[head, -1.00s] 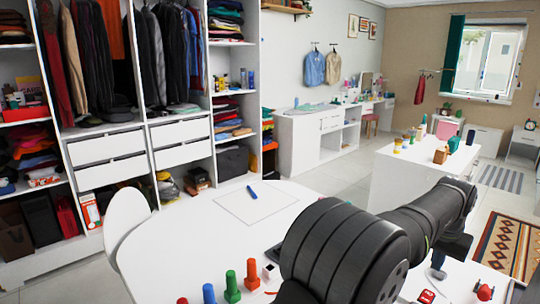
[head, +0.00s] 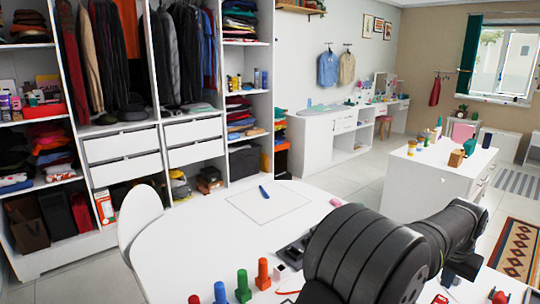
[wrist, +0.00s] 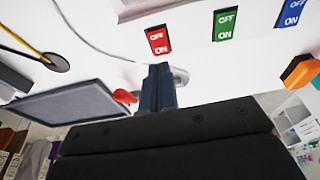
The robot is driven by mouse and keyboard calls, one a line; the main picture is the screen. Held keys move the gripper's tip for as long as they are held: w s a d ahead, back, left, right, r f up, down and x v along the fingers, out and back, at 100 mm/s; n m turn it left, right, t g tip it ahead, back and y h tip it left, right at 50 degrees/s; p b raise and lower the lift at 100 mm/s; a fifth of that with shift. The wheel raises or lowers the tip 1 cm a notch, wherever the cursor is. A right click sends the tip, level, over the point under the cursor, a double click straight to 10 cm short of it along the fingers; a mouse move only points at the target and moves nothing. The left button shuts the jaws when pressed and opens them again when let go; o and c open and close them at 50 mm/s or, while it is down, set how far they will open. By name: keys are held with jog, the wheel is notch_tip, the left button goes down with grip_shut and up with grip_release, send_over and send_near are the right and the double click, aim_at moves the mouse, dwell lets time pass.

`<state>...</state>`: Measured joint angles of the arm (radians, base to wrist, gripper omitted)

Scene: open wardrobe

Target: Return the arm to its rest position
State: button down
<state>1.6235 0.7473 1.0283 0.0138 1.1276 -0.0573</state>
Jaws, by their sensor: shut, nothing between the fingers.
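My arm's black links (head: 370,255) reach across the lower right of the head view, over the white table (head: 170,240). My gripper's tip is mostly hidden or small there. In the wrist view my gripper (wrist: 157,78) shows as two dark blue-grey fingers, closed together with nothing between them. I cannot tell whether the fingers touch anything.
Coloured pegs, such as a green one (head: 243,286) and an orange-red one (head: 263,273), stand at the table's near edge. A blue pen (head: 264,191) lies on a sheet. A white chair (head: 139,215) stands left. The wrist view shows a dark-framed panel (wrist: 65,103) and an orange knob (wrist: 299,71).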

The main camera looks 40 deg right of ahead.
jog(key=a+v, duration=0.2)
jog(key=v, duration=0.5)
jog(key=x, duration=0.3)
jog(key=d+x, duration=0.1)
jog(key=x, duration=0.2)
jog(key=d+x, duration=0.1)
jog(key=x, duration=0.3)
jog(key=shift+d+r, duration=0.2)
jog(key=shift+r, duration=0.05)
jog(key=v, duration=1)
jog(key=w+d+r+g+y, duration=0.1)
jog(key=w+d+g+y, duration=0.1)
jog(key=w+g, duration=0.35)
notch_tip(320, 180, down, 8)
jog(key=s+t, duration=0.2)
jog(key=shift+d+v, duration=0.2)
jog(key=shift+v, duration=1)
jog(key=shift+d+v, duration=0.2)
jog(key=shift+v, duration=1)
